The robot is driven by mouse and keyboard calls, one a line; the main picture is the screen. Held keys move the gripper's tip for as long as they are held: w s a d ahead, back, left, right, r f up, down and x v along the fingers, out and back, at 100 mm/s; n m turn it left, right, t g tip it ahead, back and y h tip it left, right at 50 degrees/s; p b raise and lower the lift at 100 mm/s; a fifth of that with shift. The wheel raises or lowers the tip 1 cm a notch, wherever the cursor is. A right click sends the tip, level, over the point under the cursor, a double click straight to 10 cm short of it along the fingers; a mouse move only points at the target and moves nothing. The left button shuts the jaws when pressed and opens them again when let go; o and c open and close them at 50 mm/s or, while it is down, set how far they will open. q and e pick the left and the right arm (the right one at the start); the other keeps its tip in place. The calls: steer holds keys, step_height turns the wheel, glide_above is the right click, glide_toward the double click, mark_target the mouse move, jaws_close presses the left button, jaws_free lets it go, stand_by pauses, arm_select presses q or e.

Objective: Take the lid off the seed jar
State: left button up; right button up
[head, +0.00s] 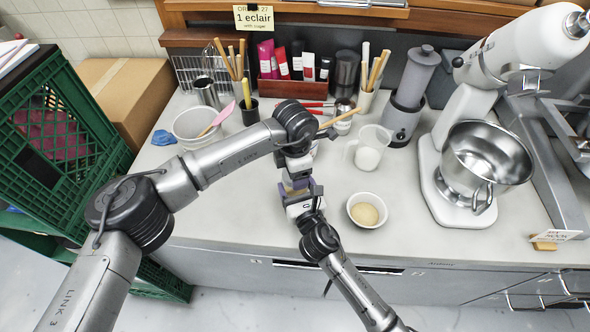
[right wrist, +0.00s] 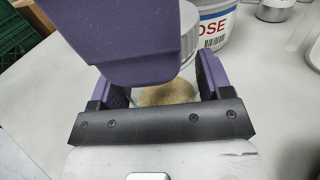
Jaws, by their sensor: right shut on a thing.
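The seed jar (right wrist: 168,94) shows in the right wrist view as clear walls with tan seeds inside. It sits between the purple fingers of my right gripper (right wrist: 164,82), which is shut on it. In the head view my right gripper (head: 298,197) reaches in from below, and the jar is mostly hidden by both grippers. My left gripper (head: 295,182) is directly above the jar, pointing down. Its large purple finger covers the jar's top in the right wrist view.
A bowl of tan grains (head: 366,211) stands right of the grippers, with a clear jug (head: 369,150) behind it. A mixer with a steel bowl (head: 487,160) is further right. A white bowl (head: 196,124) and a blue cloth (head: 163,138) are left. A white tub (right wrist: 210,30) is close behind the jar.

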arm_select(q)
steer(key=n, duration=1.7)
steer(key=shift+r+n, duration=0.1)
steer(key=shift+n, duration=0.3)
steer(key=shift+r, duration=0.35)
steer(key=shift+r, duration=0.75)
